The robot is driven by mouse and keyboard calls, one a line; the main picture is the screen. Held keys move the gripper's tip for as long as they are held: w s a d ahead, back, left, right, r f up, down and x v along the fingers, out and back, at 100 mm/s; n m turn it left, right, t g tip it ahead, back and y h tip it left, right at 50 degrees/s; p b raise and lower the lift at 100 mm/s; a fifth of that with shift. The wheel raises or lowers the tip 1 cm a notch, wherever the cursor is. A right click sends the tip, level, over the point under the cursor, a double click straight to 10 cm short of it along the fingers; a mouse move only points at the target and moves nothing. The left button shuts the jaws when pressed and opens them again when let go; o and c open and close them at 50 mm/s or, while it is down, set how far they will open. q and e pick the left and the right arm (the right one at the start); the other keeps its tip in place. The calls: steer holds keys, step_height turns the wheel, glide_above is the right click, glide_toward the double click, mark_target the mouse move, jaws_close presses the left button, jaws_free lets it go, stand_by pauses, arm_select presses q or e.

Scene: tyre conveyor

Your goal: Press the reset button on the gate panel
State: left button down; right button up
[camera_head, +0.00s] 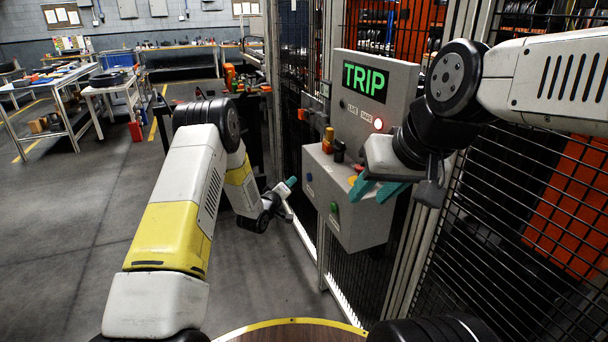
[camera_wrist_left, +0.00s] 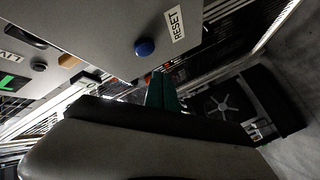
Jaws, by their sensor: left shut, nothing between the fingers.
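The reset button (camera_wrist_left: 145,47) is blue and sits beside a RESET label in the left wrist view. In the head view, a small blue button (camera_head: 309,177) shows on the left-hand face of the lower box. My left gripper (camera_head: 291,182) is shut and empty, its teal tips just left of that face; contact cannot be told. In the wrist view its fingers (camera_wrist_left: 165,90) are below the button. My right gripper (camera_head: 376,196) is open in front of the box.
The lower box also carries a green button (camera_head: 334,207) and an orange-topped knob (camera_head: 328,138). Black mesh fencing (camera_head: 480,250) stands to the right and behind the panel. Open floor (camera_head: 80,220) and workbenches (camera_head: 180,62) lie to the left.

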arm_select(q)
steer(key=shift+w+d, duration=0.2)
steer(key=shift+d, duration=0.4)
steer(key=shift+w+d, duration=0.2)
steer(key=shift+d, duration=0.4)
steer(key=shift+d, duration=0.1)
stand_by(1.1)
steer(key=shift+w+d, duration=0.15)
steer(key=shift+d, duration=0.15)
steer(key=shift+w+d, duration=0.1)
steer(key=shift+d, duration=0.35)
stand_by(0.8)
steer(key=shift+a, duration=0.15)
steer(key=shift+s+a, duration=0.3)
steer(key=shift+a, duration=0.4)
steer(key=shift+a, duration=0.1)
steer(key=a, duration=0.1)
steer(key=s+a, duration=0.1)
steer(key=a, duration=0.2)
steer(key=shift+s+a, duration=0.25)
